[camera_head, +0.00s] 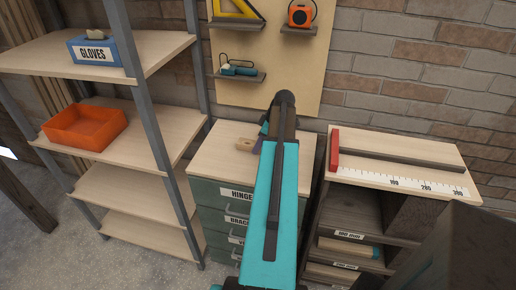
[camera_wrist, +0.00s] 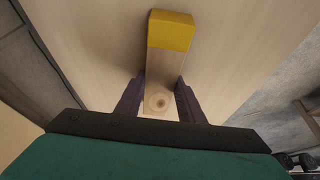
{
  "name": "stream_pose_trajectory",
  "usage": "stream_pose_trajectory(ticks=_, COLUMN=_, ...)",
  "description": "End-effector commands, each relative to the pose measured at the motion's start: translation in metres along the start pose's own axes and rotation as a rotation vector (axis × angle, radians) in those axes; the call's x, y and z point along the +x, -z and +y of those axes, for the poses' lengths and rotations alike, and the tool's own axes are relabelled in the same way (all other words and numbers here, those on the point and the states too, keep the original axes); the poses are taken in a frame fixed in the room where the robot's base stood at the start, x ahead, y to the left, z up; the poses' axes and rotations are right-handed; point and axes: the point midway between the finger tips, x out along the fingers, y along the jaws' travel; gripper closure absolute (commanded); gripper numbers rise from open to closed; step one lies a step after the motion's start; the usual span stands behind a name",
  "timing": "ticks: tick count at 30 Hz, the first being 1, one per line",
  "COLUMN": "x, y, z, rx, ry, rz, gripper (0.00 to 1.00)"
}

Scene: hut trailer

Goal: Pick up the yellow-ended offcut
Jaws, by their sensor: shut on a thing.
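The offcut (camera_wrist: 168,62) is a pale wooden block with a bright yellow end, pointing toward the top of the wrist view. A round mark shows on its near wooden end, between the two dark fingers. My gripper (camera_wrist: 161,92) is shut on this wooden part, one finger on each side. In the head view, a small wooden part of the offcut (camera_head: 244,144) shows just left of my gripper (camera_head: 262,138), at the top of the drawer cabinet. My arm hides much of it there. I cannot tell whether it touches the cabinet top.
The drawer cabinet top (camera_head: 215,157) is otherwise bare where visible. A shelf rack at left holds an orange bin (camera_head: 85,127) and a blue gloves box (camera_head: 94,50). At right, a bench (camera_head: 400,177) has a ruler and red stop. A pegboard (camera_head: 282,97) stands behind.

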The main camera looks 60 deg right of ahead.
Motion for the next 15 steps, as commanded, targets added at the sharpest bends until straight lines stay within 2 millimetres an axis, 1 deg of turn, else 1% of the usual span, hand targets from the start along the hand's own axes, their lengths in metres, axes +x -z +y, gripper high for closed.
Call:
stream_pose_trajectory(ticks=9, x=-0.001, y=0.0005, z=0.0, rx=0.0, ry=0.0, rz=0.0, gripper=0.9)
stream_pose_trajectory(ticks=15, x=-0.0069, y=0.003, z=0.0002, rx=-0.001, ry=0.0, rz=0.0, gripper=0.9)
